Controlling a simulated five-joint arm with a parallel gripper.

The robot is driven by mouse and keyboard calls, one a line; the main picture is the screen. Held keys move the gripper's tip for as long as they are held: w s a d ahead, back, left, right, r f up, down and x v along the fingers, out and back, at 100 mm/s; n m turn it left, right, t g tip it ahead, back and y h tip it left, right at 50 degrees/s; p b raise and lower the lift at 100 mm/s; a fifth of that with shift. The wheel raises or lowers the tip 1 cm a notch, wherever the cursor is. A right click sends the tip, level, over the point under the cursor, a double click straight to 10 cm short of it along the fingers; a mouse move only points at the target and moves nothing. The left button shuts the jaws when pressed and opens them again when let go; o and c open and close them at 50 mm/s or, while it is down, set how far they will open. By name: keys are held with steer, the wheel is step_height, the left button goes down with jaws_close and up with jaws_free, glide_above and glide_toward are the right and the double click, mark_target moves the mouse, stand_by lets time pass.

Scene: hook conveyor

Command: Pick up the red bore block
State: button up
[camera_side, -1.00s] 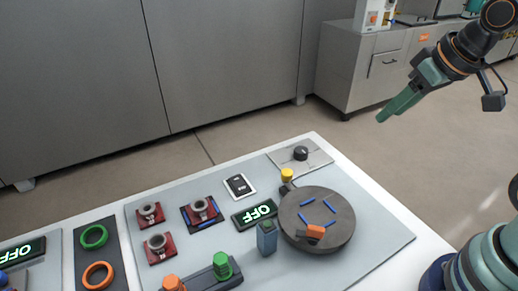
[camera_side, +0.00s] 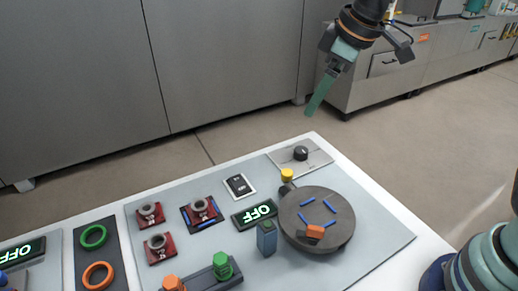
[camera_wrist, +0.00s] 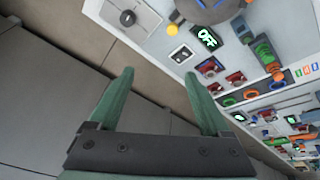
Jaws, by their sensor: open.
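Three red blocks with grey round bores stand on the grey panel in the side view: one at the back left (camera_side: 150,211), one at the front (camera_side: 161,247), and one on the right (camera_side: 201,207) in a dark blue-edged holder. Red blocks (camera_wrist: 235,77) also show small in the wrist view, right of the fingers. I cannot tell which one the task names. My gripper (camera_side: 309,113) is high above the far edge of the table, well away from the blocks. In the wrist view its two green fingers (camera_wrist: 158,73) are apart with nothing between them.
A dark round turntable (camera_side: 340,222) with blue marks and an orange piece is right of the blocks. A blue-grey post (camera_side: 267,238), an OFF display (camera_side: 255,213), a yellow button (camera_side: 287,175) and green and orange pegs (camera_side: 222,265) stand nearby. The air around my gripper is clear.

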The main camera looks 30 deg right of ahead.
steer(key=w+a+f+n+g, duration=0.1)
steer(key=w+a+f+n, duration=0.15)
steer(key=a, duration=0.35)
steer(key=w+a+f+n, duration=0.2)
steer(key=a+f+n, duration=0.1)
steer(key=a, duration=0.4)
steer(key=n+g, duration=0.1)
steer(key=n, duration=0.4)
glide_toward(199, 202)
steer(key=shift+m, duration=0.25)
steer(key=x, duration=0.5)
steer(key=s+x, duration=0.1)
steer(key=x, duration=0.2)
steer(key=shift+s+a+f, duration=0.1)
steer(key=shift+a+f, duration=0.05)
steer(key=shift+a, duration=0.05)
jaws_close()
